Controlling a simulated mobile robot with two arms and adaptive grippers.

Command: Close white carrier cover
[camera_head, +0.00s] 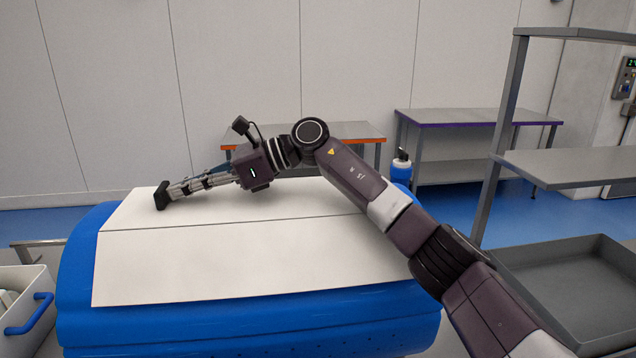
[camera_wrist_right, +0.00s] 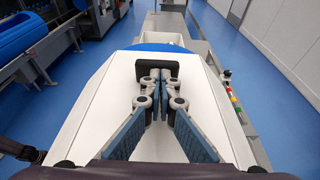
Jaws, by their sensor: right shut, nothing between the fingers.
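The white carrier cover lies flat over the blue tub, its near panel (camera_head: 230,265) and far panel (camera_head: 290,208) meeting at a thin seam. White cover surface (camera_wrist_right: 95,110) fills both sides of the right wrist view. My right gripper (camera_head: 168,193) is low over the left end of the far panel, its fingers together and empty. In the right wrist view its fingertips (camera_wrist_right: 158,80) are at a black bracket-like piece (camera_wrist_right: 158,67); I cannot tell whether they touch. The blue tub (camera_head: 250,328) shows below the cover's front edge. My left gripper is out of view.
A white bin with a blue handle (camera_head: 30,313) stands at the left. A grey shelf rack (camera_head: 560,165) and a dark tray (camera_head: 580,275) are at the right. Behind are an orange-edged table (camera_head: 350,130), a purple-edged table (camera_head: 480,116) and a blue bottle (camera_head: 400,170).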

